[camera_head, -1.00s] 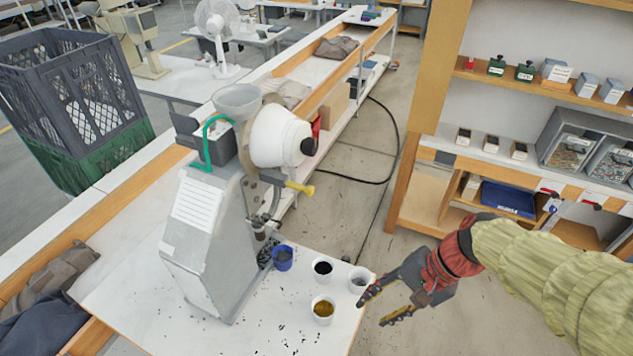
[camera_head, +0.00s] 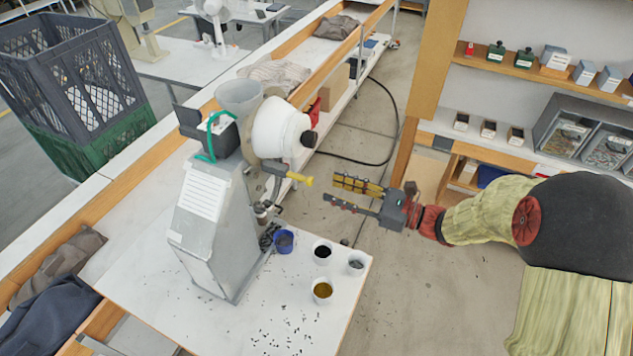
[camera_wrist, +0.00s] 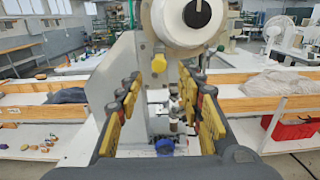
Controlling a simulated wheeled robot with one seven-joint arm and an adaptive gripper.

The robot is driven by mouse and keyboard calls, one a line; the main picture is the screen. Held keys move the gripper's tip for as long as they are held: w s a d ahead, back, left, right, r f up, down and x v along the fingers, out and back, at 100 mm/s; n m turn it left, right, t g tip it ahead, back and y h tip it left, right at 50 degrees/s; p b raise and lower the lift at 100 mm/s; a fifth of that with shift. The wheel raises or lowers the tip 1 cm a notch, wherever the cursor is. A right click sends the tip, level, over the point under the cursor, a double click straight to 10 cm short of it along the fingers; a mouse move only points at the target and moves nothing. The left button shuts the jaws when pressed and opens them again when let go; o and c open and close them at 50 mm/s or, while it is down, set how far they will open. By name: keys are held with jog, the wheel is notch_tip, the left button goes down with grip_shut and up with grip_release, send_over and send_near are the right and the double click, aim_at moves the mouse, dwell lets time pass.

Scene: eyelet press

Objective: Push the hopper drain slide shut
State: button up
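The grey eyelet press (camera_head: 208,215) stands on the white bench, with a white drum-shaped hopper (camera_head: 277,127) at its upper front. A bar with a yellow knob (camera_head: 300,179), seemingly the drain slide, sticks out to the right below the hopper. In the wrist view, the yellow knob (camera_wrist: 158,64) shows just under the hopper (camera_wrist: 190,22). My gripper (camera_head: 332,189) is open and empty, right of the knob and apart from it, with its fingers pointing left at the press. In the wrist view, the fingers (camera_wrist: 160,92) stand either side of the press front. How far the slide is open, I cannot tell.
A blue cup (camera_head: 284,243) and several white cups, one holding brown contents (camera_head: 322,291), stand below at the bench's right side. Small dark bits lie scattered on the bench top. A shelf unit (camera_head: 425,65) stands at the right.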

aim_at(296, 177)
jog(key=x, duration=0.6)
jog(key=shift+c, duration=1.1)
jog(key=c, duration=0.7)
jog(key=shift+a, duration=0.1)
grip_shut()
